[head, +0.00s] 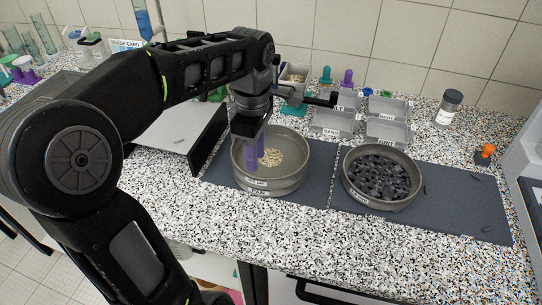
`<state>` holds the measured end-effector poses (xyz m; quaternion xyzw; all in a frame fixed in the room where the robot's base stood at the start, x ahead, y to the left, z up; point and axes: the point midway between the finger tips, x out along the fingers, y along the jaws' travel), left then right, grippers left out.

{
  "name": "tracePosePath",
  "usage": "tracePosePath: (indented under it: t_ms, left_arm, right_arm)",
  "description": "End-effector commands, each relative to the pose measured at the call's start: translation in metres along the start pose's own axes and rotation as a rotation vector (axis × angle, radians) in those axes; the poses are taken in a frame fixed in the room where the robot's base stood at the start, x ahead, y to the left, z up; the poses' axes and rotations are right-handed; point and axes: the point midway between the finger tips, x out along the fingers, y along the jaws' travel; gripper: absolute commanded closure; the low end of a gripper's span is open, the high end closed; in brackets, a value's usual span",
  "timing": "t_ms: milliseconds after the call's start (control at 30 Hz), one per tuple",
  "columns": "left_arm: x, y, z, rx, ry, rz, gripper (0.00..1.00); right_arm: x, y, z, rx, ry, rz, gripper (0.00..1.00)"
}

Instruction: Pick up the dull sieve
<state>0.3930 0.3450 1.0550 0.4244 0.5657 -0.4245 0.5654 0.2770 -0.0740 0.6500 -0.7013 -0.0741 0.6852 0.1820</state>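Two round metal sieves sit side by side on dark mats. The left sieve (286,184) holds a small heap of pale grains. The right sieve (384,203) holds dark lumps. Both have small labels on the front that I cannot read surely, and I cannot tell which is the dull one. My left gripper (255,160) points down at the left part of the left sieve, with its purplish fingertips overlapping the rim and inside in the picture. Whether it touches or grips the rim is unclear. My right gripper is not in view.
Grey trays (387,131) stand behind the sieves. A dark-lidded jar (448,109) is at the back right, and an orange knob-like item (485,152) is at the right. Purple and green small items stand at the back. The speckled counter (250,220) is clear in front.

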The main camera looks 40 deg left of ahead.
Motion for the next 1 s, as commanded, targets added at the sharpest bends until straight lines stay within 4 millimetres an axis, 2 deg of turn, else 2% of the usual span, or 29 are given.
tracePosePath:
  t_ms: [133,533,833,1000]
  left_arm:
    - [0.015,-0.001,-0.001,-0.001,0.000,-0.003,0.70]
    - [0.021,-0.001,0.000,0.000,0.000,-0.003,0.70]
    - [0.062,-0.003,0.000,-0.001,0.000,-0.005,0.70]
    - [0.069,-0.002,0.000,-0.001,0.000,0.000,0.70]
  right_arm:
    - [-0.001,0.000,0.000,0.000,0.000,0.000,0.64]
    - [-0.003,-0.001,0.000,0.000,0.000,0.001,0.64]
    - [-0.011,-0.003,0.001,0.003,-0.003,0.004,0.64]
    - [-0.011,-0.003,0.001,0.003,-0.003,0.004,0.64]
